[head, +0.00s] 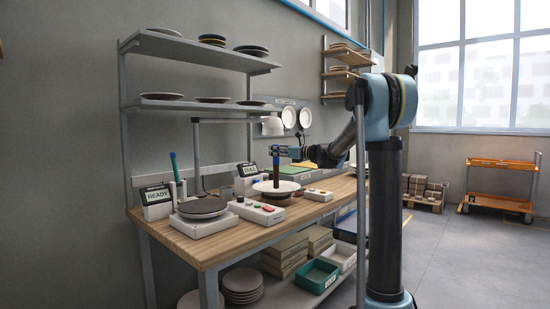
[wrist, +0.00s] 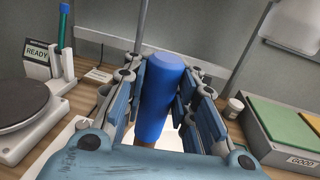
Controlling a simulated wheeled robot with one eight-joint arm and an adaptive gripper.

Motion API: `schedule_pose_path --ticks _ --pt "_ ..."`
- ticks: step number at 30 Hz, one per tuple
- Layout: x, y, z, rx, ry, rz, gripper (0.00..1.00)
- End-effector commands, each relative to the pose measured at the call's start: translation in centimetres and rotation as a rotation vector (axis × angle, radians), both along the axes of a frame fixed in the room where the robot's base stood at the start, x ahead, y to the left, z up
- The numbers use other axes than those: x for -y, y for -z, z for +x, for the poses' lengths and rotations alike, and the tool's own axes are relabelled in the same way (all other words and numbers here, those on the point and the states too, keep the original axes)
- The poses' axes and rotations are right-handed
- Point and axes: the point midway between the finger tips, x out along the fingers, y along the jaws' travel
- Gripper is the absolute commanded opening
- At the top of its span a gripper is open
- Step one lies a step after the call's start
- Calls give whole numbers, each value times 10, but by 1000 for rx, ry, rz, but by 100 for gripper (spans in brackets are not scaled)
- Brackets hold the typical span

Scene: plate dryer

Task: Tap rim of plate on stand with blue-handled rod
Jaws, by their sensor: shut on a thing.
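My gripper (head: 279,152) is shut on the blue-handled rod (head: 276,161), which hangs upright with its brown lower part below the fingers. In the wrist view, the thick blue handle (wrist: 160,92) stands between the pads of my gripper (wrist: 160,85). The white plate (head: 265,187) lies on a low stand on the bench, under the rod. The rod's lower end is over the plate in the head view; I cannot tell whether it touches the plate. In the wrist view the gripper hides most of the plate.
A dark round disc (head: 202,207) on a white base is at the bench's left. Behind it are a READY sign (head: 156,197) and a holder with a blue-green stick (head: 174,166). A button box (head: 257,211) stands before the plate. A green-topped tray (wrist: 275,125) is right.

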Motion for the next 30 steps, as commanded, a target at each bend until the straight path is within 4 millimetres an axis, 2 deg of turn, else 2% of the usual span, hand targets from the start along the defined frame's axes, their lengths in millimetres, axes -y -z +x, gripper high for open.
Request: schedule_pose_path --ticks 21,30 --pt "0 -47 0 0 0 1 0" --pt "0 -55 0 0 0 0 0"
